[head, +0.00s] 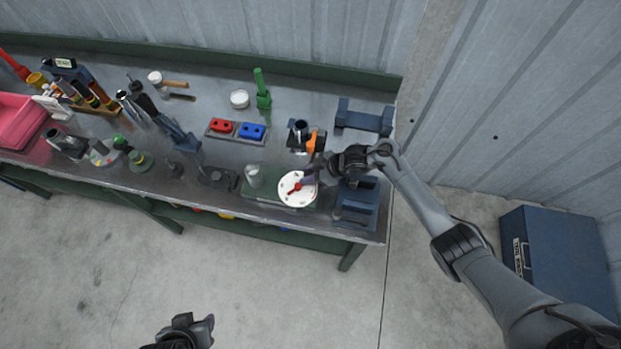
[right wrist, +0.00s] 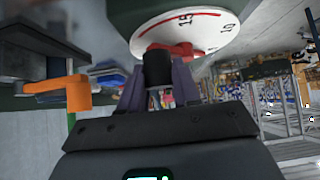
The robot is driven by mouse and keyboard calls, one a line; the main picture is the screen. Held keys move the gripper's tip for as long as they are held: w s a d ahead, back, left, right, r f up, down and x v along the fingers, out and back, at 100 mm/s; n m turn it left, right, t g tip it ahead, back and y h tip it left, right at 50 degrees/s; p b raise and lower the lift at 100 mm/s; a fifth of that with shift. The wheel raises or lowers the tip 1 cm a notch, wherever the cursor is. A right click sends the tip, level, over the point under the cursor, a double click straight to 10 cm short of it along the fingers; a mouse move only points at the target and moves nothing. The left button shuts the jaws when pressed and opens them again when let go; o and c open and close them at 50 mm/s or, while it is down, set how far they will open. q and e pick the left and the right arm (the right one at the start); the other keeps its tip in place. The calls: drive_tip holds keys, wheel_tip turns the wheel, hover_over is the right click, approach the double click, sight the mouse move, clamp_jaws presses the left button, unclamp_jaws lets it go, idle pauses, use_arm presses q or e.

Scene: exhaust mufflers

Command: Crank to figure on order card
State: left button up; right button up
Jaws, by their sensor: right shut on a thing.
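A white round dial (head: 291,197) with a red pointer or crank arm (head: 295,188) sits on a green base at the bench's front edge. In the right wrist view the dial (right wrist: 215,35) fills the top, with a red arc and the figures 15 and 10. A black knob (right wrist: 158,67) stands out below a red part (right wrist: 178,50). My right gripper (head: 312,178) is shut on this knob; its fingers (right wrist: 160,90) lie on both sides of it. My left gripper (head: 195,328) is low in the head view, away from the bench; its jaws are unclear. I cannot identify the order card surely.
A small sign (head: 65,62) stands at the back left, too small to read surely. An orange part (head: 316,142) and dark blue stands (head: 355,205) are close to my right gripper. Red and blue blocks (head: 252,131) lie in a tray. A blue box (head: 560,255) stands on the floor.

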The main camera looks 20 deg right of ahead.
drive_tip(key=shift+w+a+f+n+g+y+b, duration=0.1)
drive_tip(key=shift+w+n+g+y+b, duration=0.1)
drive_tip(key=shift+n+g+b, duration=0.35)
drive_tip(key=shift+w+a+f+n+g+y+b, duration=0.15)
drive_tip(key=shift+n+g+y+b, duration=0.1)
drive_tip(key=shift+n+b, duration=0.45)
drive_tip(key=shift+r+b, duration=0.15)
drive_tip(key=shift+b, duration=0.25)
drive_tip(key=o, duration=1)
drive_tip(key=shift+a, duration=0.1)
drive_tip(key=shift+o, duration=0.2)
drive_tip(key=shift+d+r, duration=0.35)
drive_tip(key=shift+r, duration=0.05)
drive_tip(key=v, duration=0.9)
drive_tip(key=shift+d+r+p, duration=0.3)
